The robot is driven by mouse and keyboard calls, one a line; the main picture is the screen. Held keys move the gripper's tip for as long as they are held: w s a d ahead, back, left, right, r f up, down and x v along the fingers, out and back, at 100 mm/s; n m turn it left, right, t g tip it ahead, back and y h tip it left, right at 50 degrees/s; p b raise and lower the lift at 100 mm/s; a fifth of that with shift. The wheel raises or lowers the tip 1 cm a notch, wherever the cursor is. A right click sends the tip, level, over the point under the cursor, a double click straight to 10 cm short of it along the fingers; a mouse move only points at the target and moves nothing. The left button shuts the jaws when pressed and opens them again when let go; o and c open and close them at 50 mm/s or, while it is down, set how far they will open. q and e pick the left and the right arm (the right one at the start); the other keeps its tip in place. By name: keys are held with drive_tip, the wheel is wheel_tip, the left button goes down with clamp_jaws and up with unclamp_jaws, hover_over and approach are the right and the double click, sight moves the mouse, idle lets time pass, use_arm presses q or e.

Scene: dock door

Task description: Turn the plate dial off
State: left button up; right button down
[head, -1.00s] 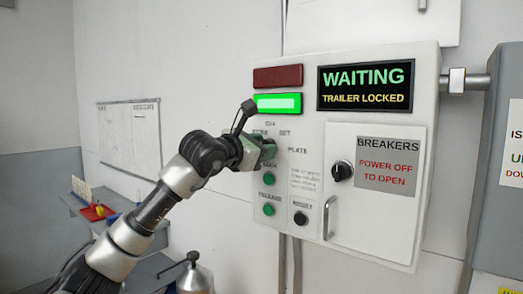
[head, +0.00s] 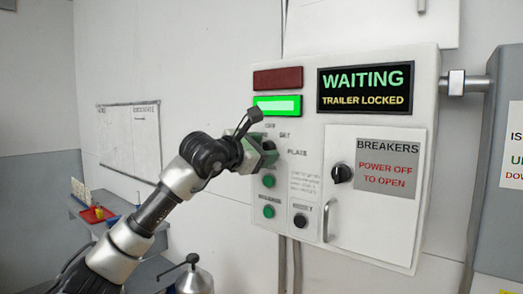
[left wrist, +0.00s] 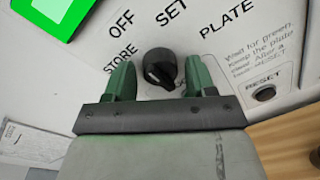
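The plate dial is a black round knob (left wrist: 160,68) on the white control panel (head: 310,250). In the left wrist view, the labels OFF, SET, PLATE and STORE stand around it. A small pale mark shows on its face, but I cannot tell for certain which label it points to. My left gripper (left wrist: 158,76) has its two green fingers apart, one on each side of the knob, with narrow gaps showing. In the head view, my left gripper (head: 268,153) is at the panel and hides the dial. My right gripper is not in view.
A green lamp (head: 277,105) is lit below a dark red lamp (head: 277,77). The display (head: 366,88) reads WAITING, TRAILER LOCKED. Green buttons (head: 268,181) and a black RESET button (head: 300,220) sit below the dial. The breaker door (head: 375,215) is closed.

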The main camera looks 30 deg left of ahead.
use_arm(q)
drive_tip(key=shift+o, duration=0.5)
drive_tip(key=s+a+b, duration=0.1)
drive_tip(key=s+b, duration=0.3)
drive_tip(key=s, duration=0.6)
drive_tip(key=shift+s+a+r, duration=0.15)
drive_tip(key=shift+s+r, duration=0.1)
drive_tip(key=shift+s, duration=0.15)
